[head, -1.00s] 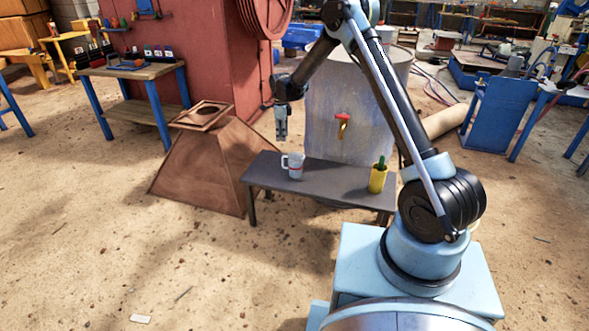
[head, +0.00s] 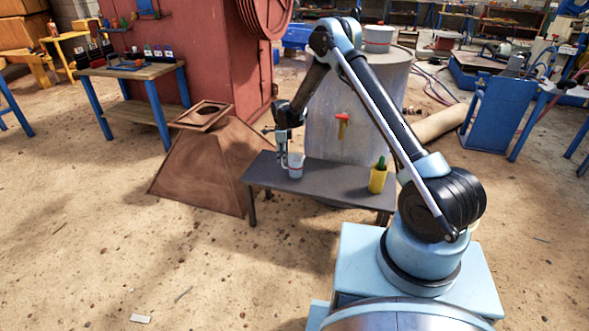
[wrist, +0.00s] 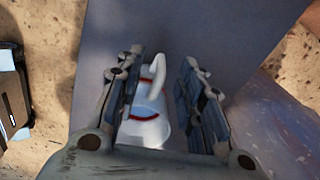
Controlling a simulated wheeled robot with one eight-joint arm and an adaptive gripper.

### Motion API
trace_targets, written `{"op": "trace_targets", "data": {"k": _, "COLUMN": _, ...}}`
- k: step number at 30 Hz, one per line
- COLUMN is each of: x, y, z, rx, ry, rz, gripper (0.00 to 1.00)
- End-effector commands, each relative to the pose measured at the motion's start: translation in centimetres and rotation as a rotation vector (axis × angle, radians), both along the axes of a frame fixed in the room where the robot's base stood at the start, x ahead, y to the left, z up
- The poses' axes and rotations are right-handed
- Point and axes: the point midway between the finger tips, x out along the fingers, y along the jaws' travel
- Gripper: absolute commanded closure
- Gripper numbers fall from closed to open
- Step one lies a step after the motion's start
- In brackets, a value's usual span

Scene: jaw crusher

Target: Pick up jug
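The jug (head: 296,166) is white with a red band and a handle. It stands upright on the dark low table (head: 336,182), near its left part. My gripper (head: 283,158) is down at the jug's left side, where the handle is. In the wrist view the two fingers (wrist: 160,95) are apart, with the jug's handle (wrist: 155,67) showing in the gap between them. The jug's body (wrist: 146,125) shows further down in that gap, partly covered by the left finger and the gripper's palm. I cannot tell whether either finger touches the handle.
A yellow cup (head: 378,180) with a green thing in it stands at the table's right end. A large grey drum (head: 335,95) with a red-handled tap (head: 343,119) stands behind. A brown hopper-like piece (head: 205,170) is left of the table.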

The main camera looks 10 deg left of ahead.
Motion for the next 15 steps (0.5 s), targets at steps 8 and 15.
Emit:
{"op": "trace_targets", "data": {"k": 8, "x": 0.0, "y": 0.0, "z": -3.8, "rx": 0.000, "ry": 0.000, "rz": 0.000, "gripper": 0.65}}
{"op": "trace_targets", "data": {"k": 15, "x": 0.0, "y": 0.0, "z": -4.9, "rx": 0.000, "ry": 0.000, "rz": 0.000, "gripper": 0.65}}
